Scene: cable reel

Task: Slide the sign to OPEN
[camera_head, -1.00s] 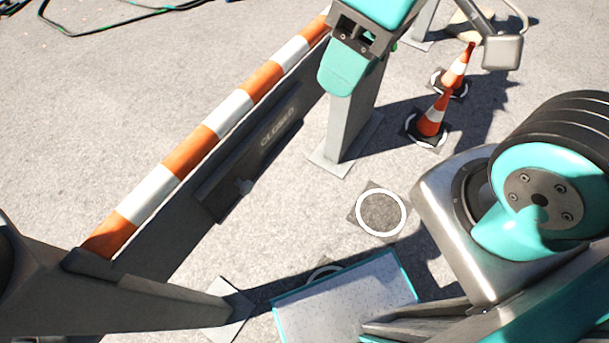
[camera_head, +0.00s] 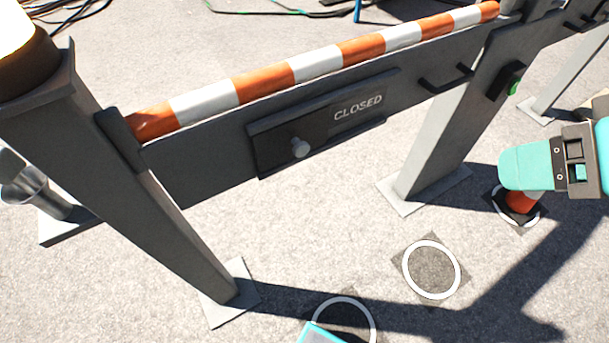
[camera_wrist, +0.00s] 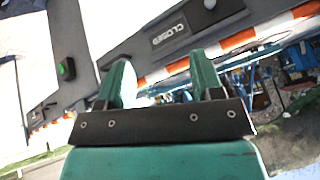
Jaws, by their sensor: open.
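The sign (camera_head: 272,152) is a dark sliding plate in rails on the grey barrier board. It reads CLOSED, with the lettering at its right part and a round grey knob (camera_head: 300,147) left of the lettering. The sign (camera_wrist: 187,22) also shows upside down in the wrist view, with its knob (camera_wrist: 210,4) at the top edge. My gripper (camera_head: 506,166) is at the right of the head view, well apart from the sign and knob. In the wrist view its two teal fingers (camera_wrist: 163,82) stand apart with nothing between them.
An orange-and-white striped rail (camera_head: 315,64) tops the board, between a grey left post (camera_head: 150,200) and a right post (camera_head: 450,120). A black handle (camera_head: 446,80) and a green button (camera_head: 515,86) are right of the sign. A cone (camera_head: 521,202) stands below my gripper.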

